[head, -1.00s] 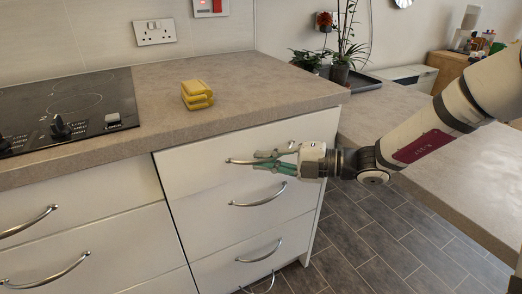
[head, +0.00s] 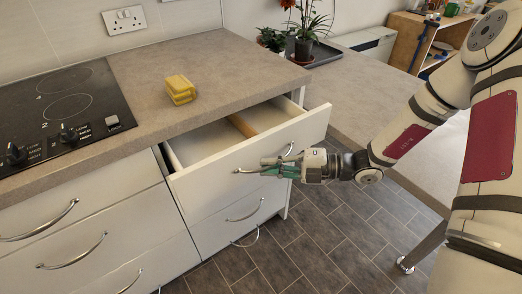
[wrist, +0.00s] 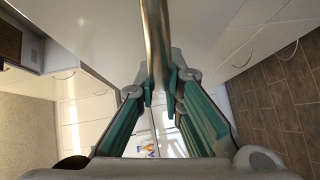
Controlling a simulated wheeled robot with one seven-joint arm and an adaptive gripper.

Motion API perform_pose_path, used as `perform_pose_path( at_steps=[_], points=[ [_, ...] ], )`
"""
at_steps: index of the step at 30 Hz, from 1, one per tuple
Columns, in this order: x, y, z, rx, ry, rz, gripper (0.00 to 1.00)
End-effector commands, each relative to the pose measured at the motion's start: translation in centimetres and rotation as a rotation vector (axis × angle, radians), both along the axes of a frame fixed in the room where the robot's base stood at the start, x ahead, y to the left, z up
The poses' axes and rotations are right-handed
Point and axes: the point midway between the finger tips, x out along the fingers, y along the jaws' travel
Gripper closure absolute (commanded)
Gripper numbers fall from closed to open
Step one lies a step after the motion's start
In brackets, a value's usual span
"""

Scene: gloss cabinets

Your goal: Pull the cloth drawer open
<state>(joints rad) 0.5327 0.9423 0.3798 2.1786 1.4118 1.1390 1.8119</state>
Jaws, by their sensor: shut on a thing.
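The top drawer (head: 212,188) below the counter is partly open, its white front standing out from the cabinet. Its interior shows white sides and a light wooden strip (head: 243,125); the part under the counter is hidden. My gripper (head: 270,166) is shut on the drawer's curved metal handle (head: 240,171). In the wrist view the handle (wrist: 156,35) is a metal bar running between the green-sided fingers (wrist: 161,85). A folded yellow cloth-like stack (head: 180,89) lies on the counter above the drawer.
A black hob (head: 60,110) is set in the counter (head: 215,75) at left. Closed drawers with curved handles lie below and left, including one (head: 245,211) under the open drawer. Another worktop (head: 385,95) stands right. Grey tiled floor (head: 315,235) is clear in front.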

Motion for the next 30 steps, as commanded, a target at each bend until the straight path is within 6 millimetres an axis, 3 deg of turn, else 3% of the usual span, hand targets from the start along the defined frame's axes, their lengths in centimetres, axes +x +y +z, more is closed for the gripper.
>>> perform_pose_path(
  at_steps=[21,30],
  points=[
    [-14.9,-10.1,0.2,0.0,0.005,-0.006,1.0],
    [-18.7,-12.8,0.1,0.001,0.001,-0.004,1.0]
  ],
)
